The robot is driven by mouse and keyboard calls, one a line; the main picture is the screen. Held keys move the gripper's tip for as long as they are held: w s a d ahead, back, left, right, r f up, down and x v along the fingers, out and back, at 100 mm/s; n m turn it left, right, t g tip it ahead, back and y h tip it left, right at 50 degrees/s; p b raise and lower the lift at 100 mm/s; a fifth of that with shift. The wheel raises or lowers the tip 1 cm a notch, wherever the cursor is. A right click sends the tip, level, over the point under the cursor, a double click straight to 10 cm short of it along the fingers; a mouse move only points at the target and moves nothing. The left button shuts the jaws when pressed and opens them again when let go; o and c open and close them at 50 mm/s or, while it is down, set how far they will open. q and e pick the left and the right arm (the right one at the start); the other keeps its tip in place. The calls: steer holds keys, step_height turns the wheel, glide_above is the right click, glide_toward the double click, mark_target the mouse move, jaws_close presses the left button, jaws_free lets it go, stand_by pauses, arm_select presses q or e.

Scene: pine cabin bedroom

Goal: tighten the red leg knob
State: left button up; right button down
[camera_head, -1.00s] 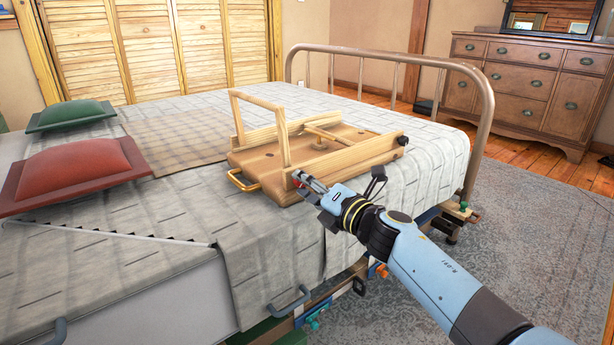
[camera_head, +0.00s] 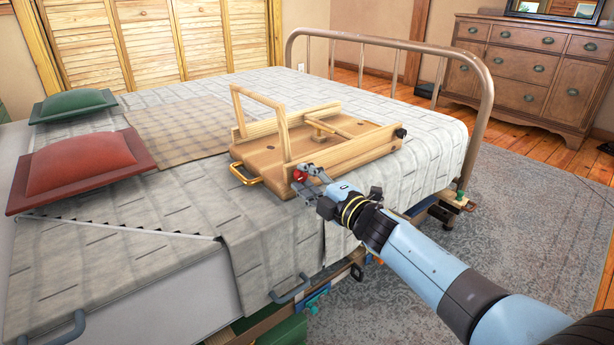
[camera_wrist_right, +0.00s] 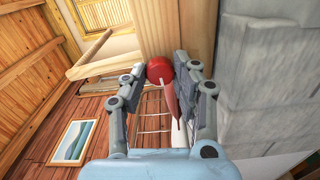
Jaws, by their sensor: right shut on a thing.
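The wooden bed tray (camera_head: 270,155) lies upside down on the bed, with one leg frame (camera_head: 282,130) standing up on its left side. The red leg knob (camera_head: 299,175) is on the tray's near edge, at the foot of that frame. My right gripper (camera_head: 307,173) is at this corner and shut on the red knob. In the right wrist view the knob (camera_wrist_right: 160,69) sits between the two fingertips (camera_wrist_right: 163,78), against the pale wood. The knob is partly covered by the fingers in the head view. My left gripper is not in view.
A black knob (camera_head: 400,133) is at the tray's right end. The metal bed footboard (camera_head: 487,110) rises to the right. Red (camera_head: 80,165) and green (camera_head: 73,105) pillows lie at left. The near bedspread is clear.

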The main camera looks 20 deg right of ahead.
stand_by(0.5)
steer(key=c, duration=1.3)
jaws_free()
steer(key=shift+f, duration=0.1)
steer(key=shift+o, duration=1.4)
steer(key=shift+s, duration=0.15)
steer(key=v, duration=1.1)
steer(key=shift+s+d, duration=0.15)
steer(key=shift+s, duration=0.2)
